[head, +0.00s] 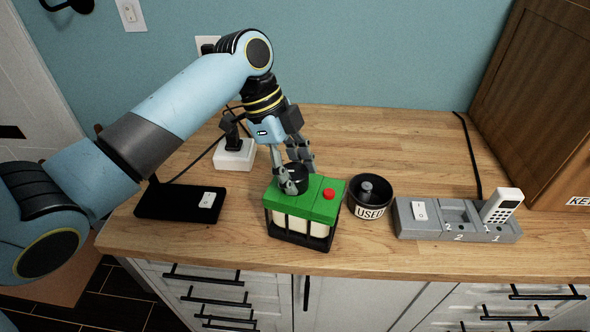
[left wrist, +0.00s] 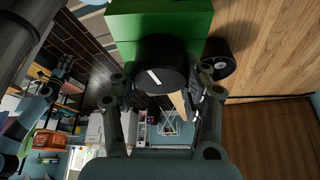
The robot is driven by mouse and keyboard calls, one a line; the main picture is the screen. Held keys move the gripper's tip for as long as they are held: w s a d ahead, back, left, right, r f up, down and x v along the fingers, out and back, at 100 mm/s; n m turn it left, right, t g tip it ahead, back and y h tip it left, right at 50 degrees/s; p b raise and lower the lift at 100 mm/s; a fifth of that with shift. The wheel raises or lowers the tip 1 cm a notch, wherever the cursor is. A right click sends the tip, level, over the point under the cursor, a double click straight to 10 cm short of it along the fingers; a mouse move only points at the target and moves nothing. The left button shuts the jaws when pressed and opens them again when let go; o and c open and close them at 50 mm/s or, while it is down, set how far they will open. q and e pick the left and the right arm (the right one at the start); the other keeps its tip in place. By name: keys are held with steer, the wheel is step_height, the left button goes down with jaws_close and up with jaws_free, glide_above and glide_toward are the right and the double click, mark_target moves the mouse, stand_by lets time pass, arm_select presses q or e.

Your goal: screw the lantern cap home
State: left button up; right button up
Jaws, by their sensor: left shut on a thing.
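The lantern (head: 303,222) stands on the wooden counter, with a green top, pale panels and a black frame. Its black cap (head: 296,178) sits at the left of the green top, beside a red button (head: 329,194). In the left wrist view the cap (left wrist: 161,62) shows a white mark on its face, with the green top (left wrist: 150,22) behind it. My left gripper (head: 298,177) reaches down from above and is shut on the cap, one finger on each side. Whether the cap is fully seated cannot be told. My right gripper is not in view.
A black bowl marked USED (head: 370,206) stands just right of the lantern. Further right is a grey holder (head: 455,228) with a white handset (head: 502,205). A black pad (head: 165,202) and a white box (head: 235,154) lie left. The counter's back middle is clear.

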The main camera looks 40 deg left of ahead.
arm_select(q)
steer(key=shift+m, duration=0.3)
steer(key=m+g, duration=0.1)
steer(key=m, duration=0.1)
steer(key=shift+m+b, duration=0.35)
steer(key=shift+m, duration=0.05)
steer(key=shift+m+g, duration=0.3)
steer(key=shift+m+g+b, duration=0.4)
steer(key=shift+m+g, duration=0.1)
steer(key=shift+m, duration=0.8)
